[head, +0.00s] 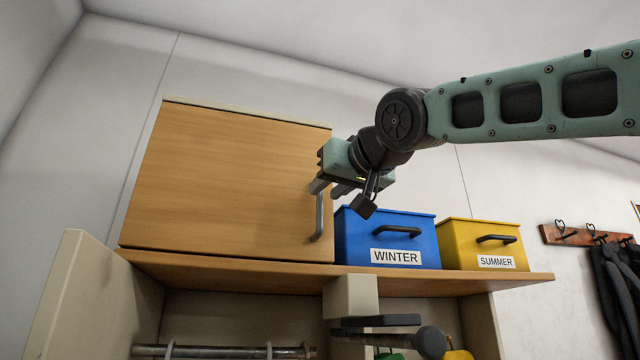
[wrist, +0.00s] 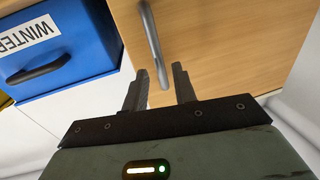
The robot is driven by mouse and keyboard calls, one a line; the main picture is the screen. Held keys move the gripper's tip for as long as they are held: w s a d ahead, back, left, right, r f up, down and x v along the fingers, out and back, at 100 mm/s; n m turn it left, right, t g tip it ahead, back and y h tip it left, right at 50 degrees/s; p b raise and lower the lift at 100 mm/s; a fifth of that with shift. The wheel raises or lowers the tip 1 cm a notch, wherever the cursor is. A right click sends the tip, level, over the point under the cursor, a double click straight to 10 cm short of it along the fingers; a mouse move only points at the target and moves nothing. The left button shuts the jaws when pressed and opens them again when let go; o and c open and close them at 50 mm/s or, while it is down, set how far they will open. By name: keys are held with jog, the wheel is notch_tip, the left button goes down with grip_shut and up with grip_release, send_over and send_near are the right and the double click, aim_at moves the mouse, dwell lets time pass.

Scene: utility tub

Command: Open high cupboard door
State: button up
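The high cupboard's wooden door (head: 225,180) is shut. Its grey vertical bar handle (head: 319,218) is near the door's right edge. My gripper (head: 330,188) is at the upper end of the handle, its fingers apart. In the wrist view the door (wrist: 230,45) fills the upper right, and one end of the handle (wrist: 151,38) shows between the two fingertips (wrist: 160,70). The fingers are not closed on the handle; I cannot tell whether either touches it. My gripper hides the upper end of the handle in the head view.
A blue WINTER box (head: 410,226) stands on the shelf (head: 430,284) just right of the cupboard, close below my gripper. A yellow SUMMER box (head: 460,240) is beside it. A hook rail (head: 555,236) with dark clothing hangs at right. The space left of the cupboard is clear wall.

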aim_at(320, 194)
jog(key=shift+p+x, duration=0.5)
jog(key=shift+x, duration=1.45)
grip_shut()
jog(key=shift+s, duration=0.15)
